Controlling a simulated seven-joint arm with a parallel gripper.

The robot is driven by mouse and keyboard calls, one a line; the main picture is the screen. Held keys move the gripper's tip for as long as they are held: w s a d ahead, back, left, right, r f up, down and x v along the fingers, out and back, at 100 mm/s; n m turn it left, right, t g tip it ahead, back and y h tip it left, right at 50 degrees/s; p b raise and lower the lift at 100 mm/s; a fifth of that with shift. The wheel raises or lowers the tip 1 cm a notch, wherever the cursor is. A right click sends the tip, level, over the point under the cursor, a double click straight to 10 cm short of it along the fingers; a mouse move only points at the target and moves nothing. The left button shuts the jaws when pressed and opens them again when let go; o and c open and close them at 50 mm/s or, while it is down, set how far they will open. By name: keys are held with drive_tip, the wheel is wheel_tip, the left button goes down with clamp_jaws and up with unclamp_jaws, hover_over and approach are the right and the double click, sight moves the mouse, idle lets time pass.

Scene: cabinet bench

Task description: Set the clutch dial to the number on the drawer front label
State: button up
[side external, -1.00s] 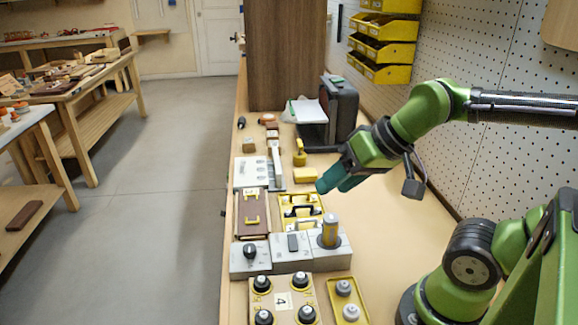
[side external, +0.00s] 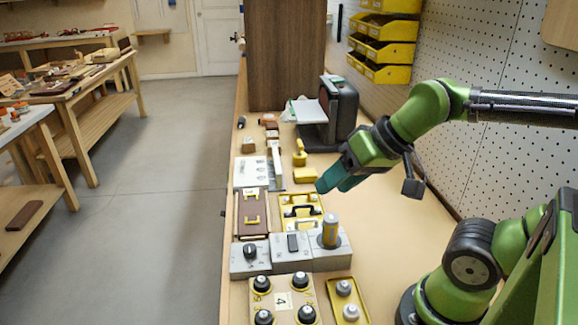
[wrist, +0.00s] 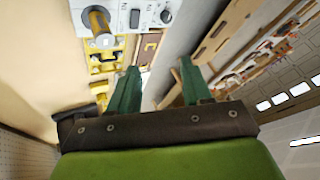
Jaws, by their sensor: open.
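A round black dial (side external: 250,252) sits on the left block of a grey unit on the bench; it also shows at the top of the wrist view (wrist: 165,16). Its setting is too small to read. A brown drawer front (side external: 252,216) with a yellow handle lies behind the dial block. It bears a small pale label (side external: 249,191), whose number I cannot read. My gripper (side external: 328,184) is open and empty, above the bench and behind and to the right of the dial, touching nothing. Its two green fingers (wrist: 158,68) are spread apart in the wrist view.
Bench space right of the gripper is clear.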

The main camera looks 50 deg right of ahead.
drive_tip(key=shift+o, duration=0.8)
drive_tip(key=shift+w+f, duration=0.1)
drive_tip(key=shift+f, duration=0.2)
drive_tip(key=m+g+y, duration=0.3)
drive_tip(key=m+g, duration=0.3)
drive_tip(key=m, duration=1)
hover_over(250, 247)
drive_tip(key=s+d, duration=0.1)
drive_tip(key=d, duration=0.6)
wheel_tip(250, 247, down, 5)
drive_tip(key=x, duration=1.6)
drive_tip(key=shift+s+d+f, duration=0.2)
drive_tip(key=shift+s+f, duration=0.05)
drive_tip(key=shift+s, duration=0.1)
drive_tip(key=c, duration=1)
drive_tip(key=shift+h, duration=0.3)
